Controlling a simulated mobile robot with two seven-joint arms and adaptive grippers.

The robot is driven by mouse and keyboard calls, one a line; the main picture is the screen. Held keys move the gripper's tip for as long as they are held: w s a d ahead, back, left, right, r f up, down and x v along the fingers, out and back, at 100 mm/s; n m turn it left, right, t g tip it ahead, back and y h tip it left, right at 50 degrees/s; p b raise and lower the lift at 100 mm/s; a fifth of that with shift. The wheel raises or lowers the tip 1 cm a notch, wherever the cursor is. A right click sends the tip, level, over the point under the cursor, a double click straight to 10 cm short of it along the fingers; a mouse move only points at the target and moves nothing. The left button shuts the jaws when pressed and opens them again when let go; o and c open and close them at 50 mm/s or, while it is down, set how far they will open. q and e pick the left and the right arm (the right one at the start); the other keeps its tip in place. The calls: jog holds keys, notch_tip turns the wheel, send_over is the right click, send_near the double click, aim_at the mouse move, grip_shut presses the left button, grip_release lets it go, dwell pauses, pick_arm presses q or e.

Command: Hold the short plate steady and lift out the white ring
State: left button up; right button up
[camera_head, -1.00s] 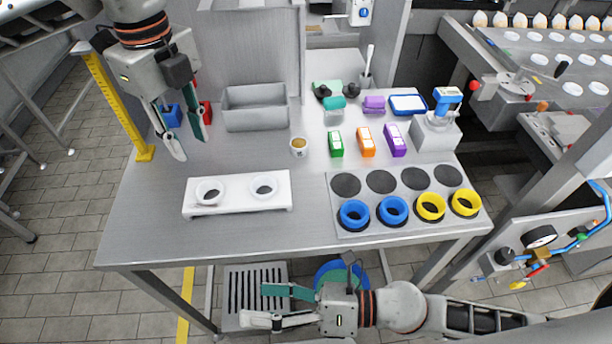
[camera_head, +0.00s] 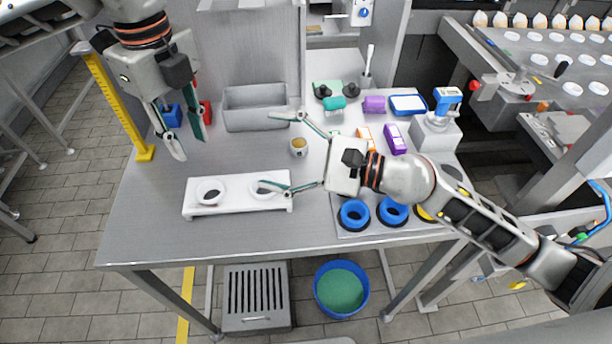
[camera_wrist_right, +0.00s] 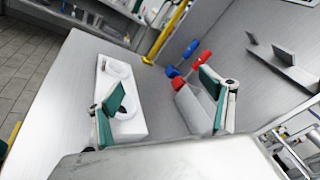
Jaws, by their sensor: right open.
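The short white plate (camera_head: 236,202) lies on the left front of the steel table, with two white rings in it. The left ring (camera_head: 209,201) is in clear view. The right ring (camera_head: 259,195) is partly covered by a finger of my right gripper. My right gripper (camera_head: 268,150) is wide open and empty, one finger over the plate's right end and the other near the grey bin. In the right wrist view the plate (camera_wrist_right: 137,128) shows past the left finger. My left gripper (camera_head: 190,148) hangs open and empty, behind and left of the plate.
The grey bin (camera_head: 255,120) stands behind the plate, and a small cup (camera_head: 299,146) is to its right. A grey board with blue rings (camera_head: 354,214) and yellow rings is at right, partly under my right arm. Red and blue objects (camera_head: 172,116) sit near my left gripper.

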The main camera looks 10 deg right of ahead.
aim_at(238, 194)
jog(key=w+d+f+m+g, duration=0.2)
jog(key=w+d+m+g, duration=0.15)
jog(key=d+m, duration=0.2)
jog(key=s+f+g+h, duration=0.1)
jog(key=s+f, duration=0.1)
jog(key=s+f+n+g+h, duration=0.1)
jog(key=s+f+g, duration=0.1)
jog(key=s, duration=0.1)
jog(key=shift+f+g, duration=0.25)
jog(key=shift+f, duration=0.05)
jog(key=shift+s+a+f, duration=0.15)
jog(key=shift+a+f, duration=0.05)
jog(key=shift+x, duration=3.55)
jog(key=shift+f, duration=0.1)
jog(key=shift+c, duration=0.4)
jog(key=c, duration=1.3)
